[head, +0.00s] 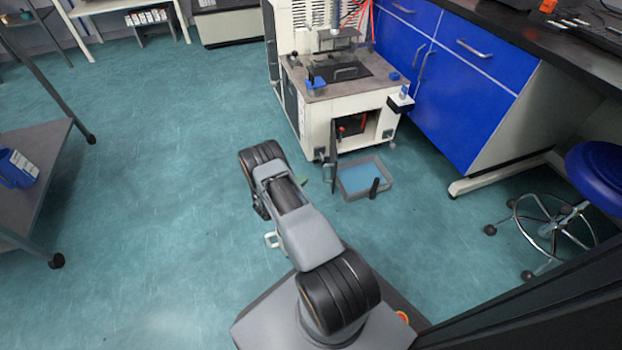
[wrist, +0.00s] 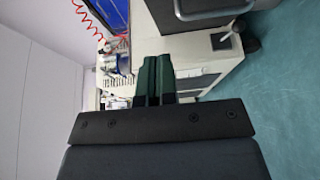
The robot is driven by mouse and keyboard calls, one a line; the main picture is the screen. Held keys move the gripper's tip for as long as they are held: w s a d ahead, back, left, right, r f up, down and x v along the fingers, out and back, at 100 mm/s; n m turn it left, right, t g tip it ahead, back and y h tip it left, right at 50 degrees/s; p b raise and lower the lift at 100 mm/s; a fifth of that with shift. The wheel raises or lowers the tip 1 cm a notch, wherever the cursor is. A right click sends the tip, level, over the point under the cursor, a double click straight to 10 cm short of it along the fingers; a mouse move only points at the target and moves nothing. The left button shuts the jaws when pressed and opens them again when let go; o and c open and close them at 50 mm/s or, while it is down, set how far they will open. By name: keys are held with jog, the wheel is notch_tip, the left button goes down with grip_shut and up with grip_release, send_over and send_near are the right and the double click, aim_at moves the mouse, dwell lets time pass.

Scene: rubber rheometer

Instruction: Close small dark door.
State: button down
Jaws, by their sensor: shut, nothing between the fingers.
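The small dark door (head: 333,148) stands open on the front of the white rheometer (head: 312,118). It is swung outward and shows nearly edge-on in the head view. The opening (head: 357,127) beside it is dark, with something red inside. My gripper (head: 302,181) is mostly hidden behind my arm in the head view; a bit of green shows left of the door, apart from it. In the wrist view my gripper's green fingers (wrist: 152,80) are together and empty. A dark panel with a pale handle (wrist: 214,10) shows at the top there; I cannot tell if it is the door.
A grey tray with a blue inside (head: 363,178) lies on the floor in front of the opening. Blue cabinets (head: 450,95) stand right of the machine. A stool (head: 560,215) is at the right. The floor at left is clear up to a grey shelf (head: 40,165).

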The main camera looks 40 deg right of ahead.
jog(key=s+d+b, duration=0.2)
jog(key=d+b, duration=0.2)
jog(key=d, duration=0.7)
jog(key=shift+s+d, duration=0.15)
jog(key=shift+d, duration=0.15)
